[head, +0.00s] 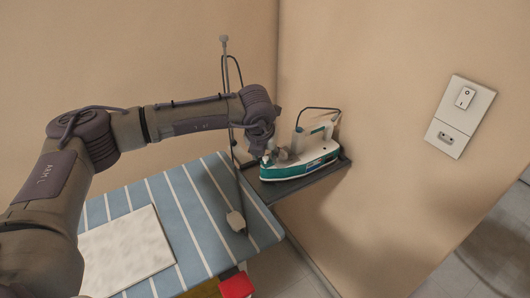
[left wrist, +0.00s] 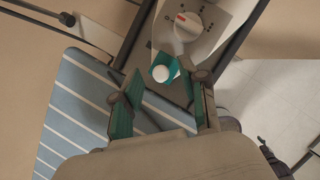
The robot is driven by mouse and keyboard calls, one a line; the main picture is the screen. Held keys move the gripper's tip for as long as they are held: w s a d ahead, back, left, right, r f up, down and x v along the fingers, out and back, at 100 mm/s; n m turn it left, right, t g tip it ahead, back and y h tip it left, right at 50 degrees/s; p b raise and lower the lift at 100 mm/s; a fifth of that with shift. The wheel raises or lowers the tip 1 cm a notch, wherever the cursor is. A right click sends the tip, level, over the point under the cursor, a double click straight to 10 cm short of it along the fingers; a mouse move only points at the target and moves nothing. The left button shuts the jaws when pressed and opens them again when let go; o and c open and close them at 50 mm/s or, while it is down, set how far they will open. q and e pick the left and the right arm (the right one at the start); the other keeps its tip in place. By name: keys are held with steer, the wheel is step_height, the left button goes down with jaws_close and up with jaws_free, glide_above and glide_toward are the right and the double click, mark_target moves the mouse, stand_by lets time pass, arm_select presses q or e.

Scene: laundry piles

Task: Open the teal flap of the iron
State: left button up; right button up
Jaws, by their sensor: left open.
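The white and teal iron (head: 300,160) stands on a dark rest at the end of the ironing board, against the wall. My left gripper (head: 267,152) is at the iron's left end in the head view and hides part of it. In the left wrist view, the iron's pale body with a dial (left wrist: 188,22) is at the top. A small teal flap (left wrist: 160,58) with a round white part shows just ahead of and between the fingertips of the open left gripper (left wrist: 165,80). I cannot tell whether a finger touches it. My right gripper is not in view.
The blue striped ironing board (head: 220,190) lies in front, with a white cloth (head: 125,250) on it. A thin upright pole (head: 228,90) with a cord stands close beside my left arm. The dark iron rest (head: 335,170) is near the wall. A red object (head: 236,286) is below.

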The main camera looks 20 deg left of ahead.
arm_select(q)
jaws_close()
steer(key=shift+d, duration=0.1)
stand_by(0.3)
steer(key=g+y, duration=0.1)
steer(key=w+d+g+y, duration=0.1)
steer(key=shift+w+r+g, duration=0.1)
steer(key=shift+r+g, duration=0.2)
steer(key=shift+w+d+m+g+y+b, duration=0.25)
steer(key=shift+g+y, duration=0.25)
steer(key=shift+g, duration=0.15)
steer(key=shift+w+d+m+g+y+b, duration=0.1)
steer(key=shift+w+m+g+y, duration=0.15)
steer(key=shift+g+y, duration=0.35)
steer(key=shift+r, duration=0.1)
jaws_free()
steer(key=shift+w, duration=0.1)
